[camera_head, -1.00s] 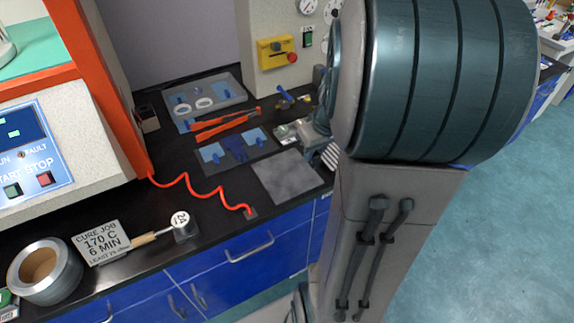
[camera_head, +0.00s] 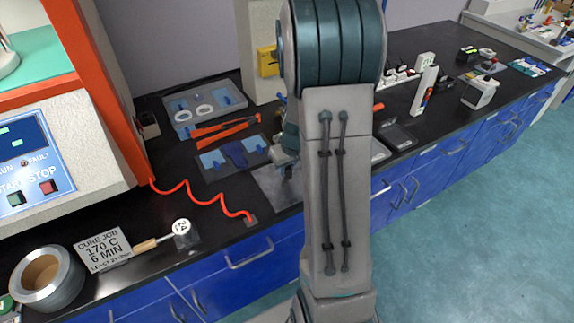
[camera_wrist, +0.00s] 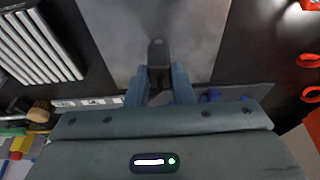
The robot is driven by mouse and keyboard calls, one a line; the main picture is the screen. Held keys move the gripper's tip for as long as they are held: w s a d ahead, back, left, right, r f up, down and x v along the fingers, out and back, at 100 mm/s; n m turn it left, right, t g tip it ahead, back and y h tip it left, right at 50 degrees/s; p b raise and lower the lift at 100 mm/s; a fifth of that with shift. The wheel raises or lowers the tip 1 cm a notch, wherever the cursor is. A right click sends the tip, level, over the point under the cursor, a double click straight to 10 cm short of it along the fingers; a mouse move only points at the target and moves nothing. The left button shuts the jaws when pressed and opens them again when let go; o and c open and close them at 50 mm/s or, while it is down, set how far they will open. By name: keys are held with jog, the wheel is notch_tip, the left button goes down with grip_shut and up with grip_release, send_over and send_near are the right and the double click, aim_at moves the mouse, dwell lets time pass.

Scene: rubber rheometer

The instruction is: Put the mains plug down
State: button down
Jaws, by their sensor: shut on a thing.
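My gripper (camera_wrist: 159,72) is shut on the dark mains plug (camera_wrist: 158,54), which sticks out between the blue-grey fingertips in the wrist view. Beyond the plug lies a flat grey plate (camera_wrist: 112,30) on the black bench. In the head view my gripper (camera_head: 286,160) is over the back right part of that grey plate (camera_head: 268,183). My arm hides part of the plate, and the plug cannot be made out there. I cannot tell whether the plug touches the plate.
A red coiled cord (camera_head: 190,190) ends at the bench's front edge, left of the plate. A tool mat (camera_head: 208,177) with blue items and orange-handled tools (camera_head: 222,130) lie behind. A power strip (camera_head: 400,76) stands right of my arm. The plate's front left is clear.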

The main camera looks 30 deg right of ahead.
jog(key=shift+f+b, duration=0.15)
jog(key=shift+b, duration=0.15)
jog(key=c, duration=1.3)
grip_release()
jog(key=shift+o, duration=0.2)
jog(key=shift+r+p, duration=0.35)
jog(key=shift+r, duration=0.35)
jog(key=v, duration=1.1)
jog(key=s+a+r, duration=0.2)
jog(key=s+a, duration=0.5)
jog(key=s, duration=0.1)
jog(key=s+a+r, duration=0.3)
jog(key=s+a, duration=0.4)
jog(key=shift+s+a+r+p, duration=0.2)
jog(key=shift+s+r+p, duration=0.1)
jog(key=shift+s+r, duration=0.1)
